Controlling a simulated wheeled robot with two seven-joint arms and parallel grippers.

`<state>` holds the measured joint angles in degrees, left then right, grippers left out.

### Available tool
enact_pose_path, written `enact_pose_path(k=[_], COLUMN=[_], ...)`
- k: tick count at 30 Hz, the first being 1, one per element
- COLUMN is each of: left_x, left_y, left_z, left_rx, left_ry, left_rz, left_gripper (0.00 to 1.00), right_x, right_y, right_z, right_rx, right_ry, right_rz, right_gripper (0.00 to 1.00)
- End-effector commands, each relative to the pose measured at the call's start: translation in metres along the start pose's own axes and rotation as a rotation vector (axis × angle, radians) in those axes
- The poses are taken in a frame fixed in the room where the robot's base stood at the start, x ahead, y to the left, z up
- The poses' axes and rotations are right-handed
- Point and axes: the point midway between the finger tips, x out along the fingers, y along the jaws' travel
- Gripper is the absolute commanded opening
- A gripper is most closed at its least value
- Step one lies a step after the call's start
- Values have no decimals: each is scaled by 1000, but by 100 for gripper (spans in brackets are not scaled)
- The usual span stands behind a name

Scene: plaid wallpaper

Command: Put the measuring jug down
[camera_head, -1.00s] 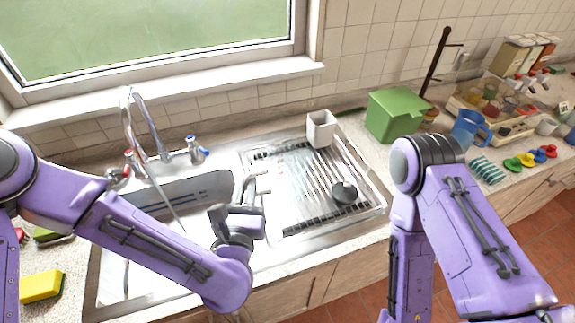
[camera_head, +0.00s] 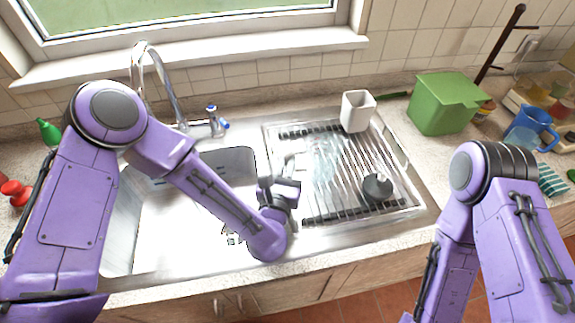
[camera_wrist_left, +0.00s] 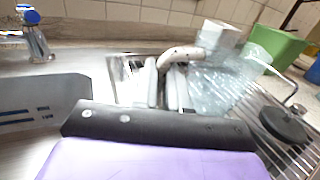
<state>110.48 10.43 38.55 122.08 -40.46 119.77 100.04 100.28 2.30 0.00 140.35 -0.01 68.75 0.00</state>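The clear measuring jug (camera_head: 322,160) is over the ribbed drainer (camera_head: 345,200), faint against the ribs. In the left wrist view the jug (camera_wrist_left: 225,82) is just beyond my fingers, with a greyish curved handle (camera_wrist_left: 181,53) at them. My left gripper (camera_head: 289,172) is at the drainer's left edge, its fingers (camera_wrist_left: 168,88) close together at the handle and seemingly shut on it. Whether the jug's base touches the drainer is hard to tell. My right arm is at the right, but its gripper is outside the views.
A white square cup (camera_head: 357,111) stands at the back of the drainer, and a dark round stopper-like thing (camera_head: 377,186) lies to the right. The sink basin (camera_head: 180,220) is left of the drainer. A green box (camera_head: 445,103) and blue jug (camera_head: 530,128) stand at right.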

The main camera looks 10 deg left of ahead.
Motion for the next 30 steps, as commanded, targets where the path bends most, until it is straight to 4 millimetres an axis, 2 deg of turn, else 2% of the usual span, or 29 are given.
enact_pose_path(k=[1,2,3,13,17,24,25,26,30], left_x=[0,0,0,-6,-32,-96,-102,-105,-118], left_y=[0,0,0,0,0,-1,0,-1,0], left_z=[0,0,0,-2,-6,-6,-5,3,2], left_rx=[1,1,1,0,1,2,4,5,3], left_ry=[2,2,2,1,2,-1,1,1,1], left_rz=[0,0,0,-1,-5,-6,-5,-6,-2], left_gripper=[27,36,39,39,39,39,39,39,39], right_x=[-1,-1,-1,4,20,52,52,42,36], right_y=[0,0,0,0,-2,-4,-4,-4,-3], right_z=[0,0,0,2,8,22,22,18,15], right_rx=[0,0,0,0,0,0,0,0,0], right_ry=[0,0,0,0,0,-1,-1,-1,0], right_rz=[0,0,0,0,0,0,0,1,0], right_gripper=[43,43,43,43,43,43,43,43,43])
